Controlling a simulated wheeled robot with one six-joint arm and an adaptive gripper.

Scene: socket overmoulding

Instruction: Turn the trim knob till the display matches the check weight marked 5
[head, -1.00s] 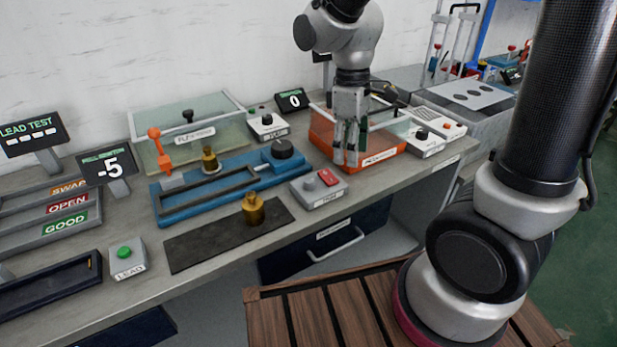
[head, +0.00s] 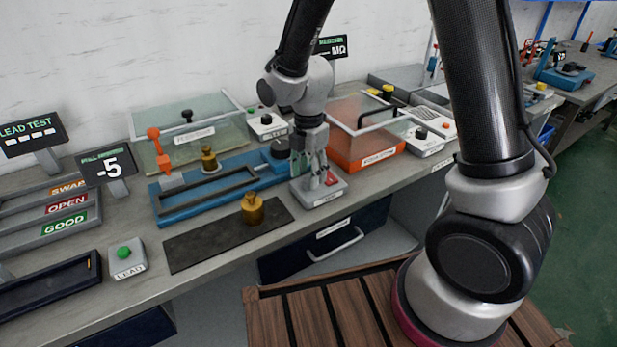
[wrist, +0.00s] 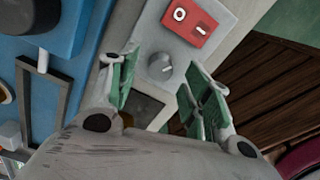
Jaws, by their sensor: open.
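The pull tester display (head: 107,170) reads -5. A grey box (head: 325,194) at the bench front carries a red switch (head: 332,179), also in the wrist view (wrist: 190,20). Its grey knob (wrist: 160,67) shows in the wrist view; the head view has it mostly behind my gripper. My gripper (head: 312,176) is open above the box, with the knob between its fingertips in the wrist view; I cannot tell whether they touch it. A brass weight (head: 253,210) stands on the dark mat, another (head: 209,160) on the blue tester (head: 173,210). Their markings are unreadable.
An orange-based clear-lidded case (head: 366,153) stands behind right. A green-button box (head: 126,258) is at front left. The dark mat (head: 205,245) is mostly bare.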

